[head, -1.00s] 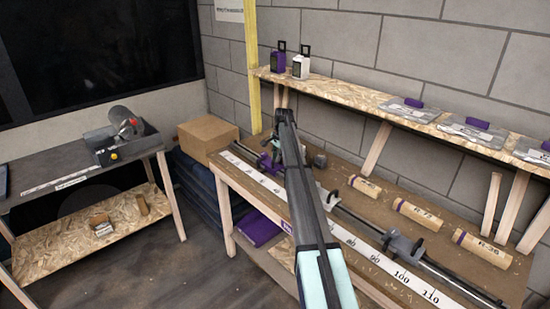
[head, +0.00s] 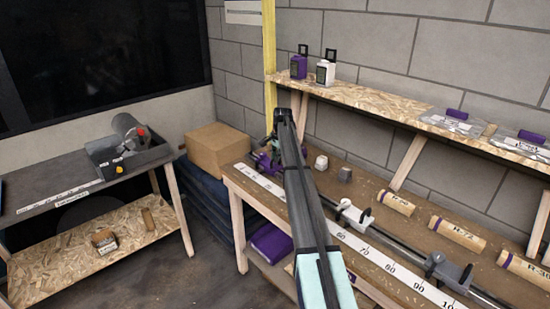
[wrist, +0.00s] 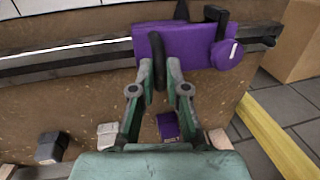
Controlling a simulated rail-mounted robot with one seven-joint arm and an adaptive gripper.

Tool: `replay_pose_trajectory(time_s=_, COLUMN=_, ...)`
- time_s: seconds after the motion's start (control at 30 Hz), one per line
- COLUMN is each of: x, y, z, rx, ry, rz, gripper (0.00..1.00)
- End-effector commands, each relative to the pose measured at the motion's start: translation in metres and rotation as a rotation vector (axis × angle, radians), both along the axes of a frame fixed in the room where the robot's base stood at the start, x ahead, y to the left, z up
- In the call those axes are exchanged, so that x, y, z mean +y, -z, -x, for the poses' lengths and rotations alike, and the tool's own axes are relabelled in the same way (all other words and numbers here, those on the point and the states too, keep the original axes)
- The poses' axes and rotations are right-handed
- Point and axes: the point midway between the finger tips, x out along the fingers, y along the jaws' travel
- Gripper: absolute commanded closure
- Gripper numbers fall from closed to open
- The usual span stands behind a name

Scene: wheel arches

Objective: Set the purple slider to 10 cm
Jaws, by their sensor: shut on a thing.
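The purple slider (wrist: 185,45) sits on the dark rail in the wrist view, with a round purple knob at its right and a dark upright handle. My gripper (wrist: 167,68) is closed around that handle in front of the purple body. In the head view the purple slider (head: 264,161) is at the bench's far left end, partly hidden by my arm, which also hides the gripper's fingers. The white ruler (head: 385,263) runs along the bench's front edge; larger numbers lie toward the right. The marks beside the slider are too small to read.
A cardboard box (head: 217,148) stands just beyond the rail's left end. A white carriage (head: 353,215) and a grey carriage (head: 440,268) sit farther right on the rail. Small blocks (wrist: 107,135) lie behind the rail. A yellow post (wrist: 275,130) stands close by.

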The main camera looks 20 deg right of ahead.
Motion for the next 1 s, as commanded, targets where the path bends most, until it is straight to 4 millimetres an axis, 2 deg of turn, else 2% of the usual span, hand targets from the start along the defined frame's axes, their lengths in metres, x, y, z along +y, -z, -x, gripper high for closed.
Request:
replay_pose_trajectory(time_s=0.1, x=0.000, y=0.000, z=0.000, rx=0.001, ry=0.000, rz=0.000, gripper=1.00)
replay_pose_trajectory(time_s=0.13, x=0.000, y=0.000, z=0.000, rx=0.001, ry=0.000, rz=0.000, gripper=0.75)
replay_pose_trajectory(time_s=0.17, x=0.000, y=0.000, z=0.001, rx=0.001, ry=0.000, rz=0.000, gripper=0.65)
replay_pose_trajectory(time_s=0.2, x=0.000, y=0.000, z=0.000, rx=0.001, ry=0.000, rz=0.000, gripper=0.61)
replay_pose_trajectory(time_s=0.47, x=0.000, y=0.000, z=0.001, rx=0.001, ry=0.000, rz=0.000, gripper=0.61)
replay_pose_trajectory(time_s=0.63, x=-0.001, y=-0.009, z=0.002, rx=0.000, ry=0.000, rz=0.000, gripper=0.61)
replay_pose_trajectory(time_s=0.77, x=-0.002, y=-0.026, z=0.005, rx=-0.001, ry=0.000, rz=0.001, gripper=0.61)
replay_pose_trajectory(time_s=1.0, x=-0.005, y=-0.072, z=0.014, rx=-0.001, ry=0.000, rz=0.001, gripper=0.61)
